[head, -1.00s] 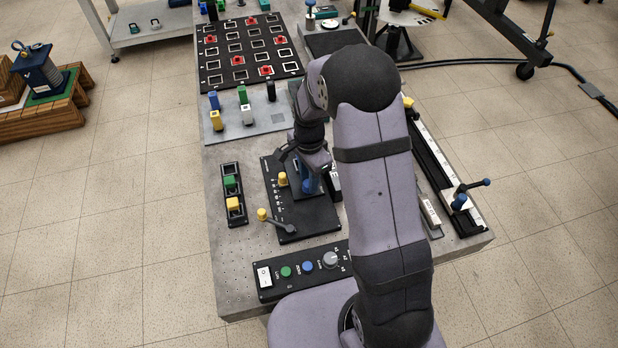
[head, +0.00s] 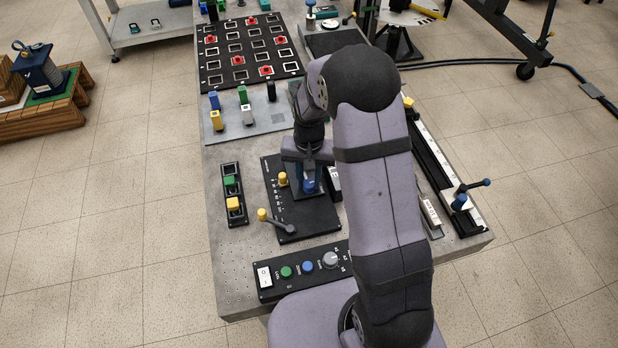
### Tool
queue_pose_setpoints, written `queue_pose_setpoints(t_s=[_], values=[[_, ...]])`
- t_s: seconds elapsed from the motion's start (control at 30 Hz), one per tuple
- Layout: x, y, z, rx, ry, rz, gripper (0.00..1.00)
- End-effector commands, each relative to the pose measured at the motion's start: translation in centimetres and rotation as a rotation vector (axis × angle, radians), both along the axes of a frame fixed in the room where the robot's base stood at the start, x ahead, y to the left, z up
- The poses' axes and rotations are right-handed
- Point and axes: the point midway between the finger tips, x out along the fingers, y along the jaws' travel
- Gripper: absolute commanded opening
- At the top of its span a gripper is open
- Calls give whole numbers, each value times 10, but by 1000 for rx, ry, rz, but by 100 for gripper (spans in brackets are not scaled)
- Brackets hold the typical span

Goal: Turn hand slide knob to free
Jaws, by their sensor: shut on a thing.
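A black panel (head: 270,165) with white markings lies on the grey bench. A blue knob (head: 310,186) stands on the panel's right part, and I take it to be the hand slide knob. My gripper (head: 309,172) points down over it and is shut on it. My wrist hides the knob's top and the fingertips are hard to see. A yellow knob (head: 282,179) stands just left of the blue one. The panel's labels are too small to read.
A lever with a yellow ball (head: 262,214) stands at the panel's front left. A switch box (head: 300,272) lies in front, and a block with green and yellow buttons (head: 232,195) lies to the left. My arm covers the bench to the right of the panel.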

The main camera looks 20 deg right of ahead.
Motion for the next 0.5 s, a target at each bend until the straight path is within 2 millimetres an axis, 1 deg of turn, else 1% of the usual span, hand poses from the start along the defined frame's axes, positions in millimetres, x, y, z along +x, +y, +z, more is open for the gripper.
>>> queue_pose_setpoints(t_s=[0.2, 0.5], values=[[1, 0, 1, 1, -1, 204, 3], [1, 1, 1, 1, -2, 461, 3]])
